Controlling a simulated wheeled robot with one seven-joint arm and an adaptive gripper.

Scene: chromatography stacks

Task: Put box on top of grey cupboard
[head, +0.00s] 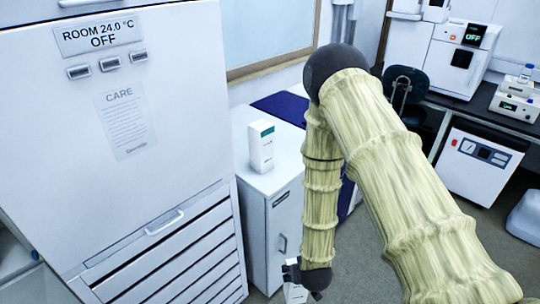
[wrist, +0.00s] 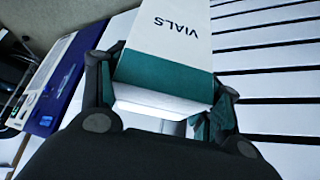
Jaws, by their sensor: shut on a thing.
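My gripper (head: 295,278) hangs low at the bottom of the head view, in front of the low grey cupboard (head: 285,215). It is shut on a white and teal box (wrist: 165,78) marked "VIALS", with one finger on each side in the wrist view. In the head view only a small white part of this held box (head: 296,294) shows under my gripper. A similar white and green box (head: 261,148) stands upright on top of the grey cupboard, towards the back.
A tall cabinet (head: 120,190) with slatted lower fronts stands left of the cupboard. The cupboard top has free room in front of the standing box. My arm hides part of its right side. A bench with instruments (head: 460,55) is at the far right.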

